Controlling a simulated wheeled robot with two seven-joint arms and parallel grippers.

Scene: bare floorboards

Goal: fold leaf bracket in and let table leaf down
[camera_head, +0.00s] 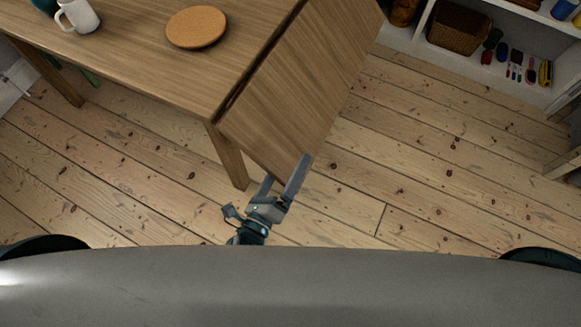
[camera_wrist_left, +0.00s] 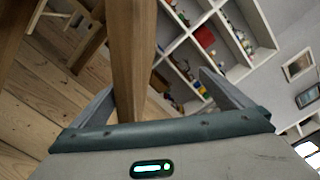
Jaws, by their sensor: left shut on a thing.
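The wooden table (camera_head: 130,60) stands at the upper left in the head view. Its leaf (camera_head: 295,85) joins its right edge along a dark seam and slopes down away from the top. My left gripper (camera_head: 284,176) is shut on the leaf at its near, outer corner. In the left wrist view, the leaf (camera_wrist_left: 130,60) shows as a narrow wooden strip running between the fingers of my left gripper (camera_wrist_left: 160,95). The leaf bracket cannot be seen; the underside of the leaf is hidden in the head view. My right gripper is not in view.
A round cork mat (camera_head: 196,27) and a white mug (camera_head: 77,15) are on the tabletop. A table leg (camera_head: 228,158) stands left of my gripper. White shelves (camera_head: 480,65) with a basket (camera_head: 458,27) are at the upper right. The floorboards right of the leaf are clear.

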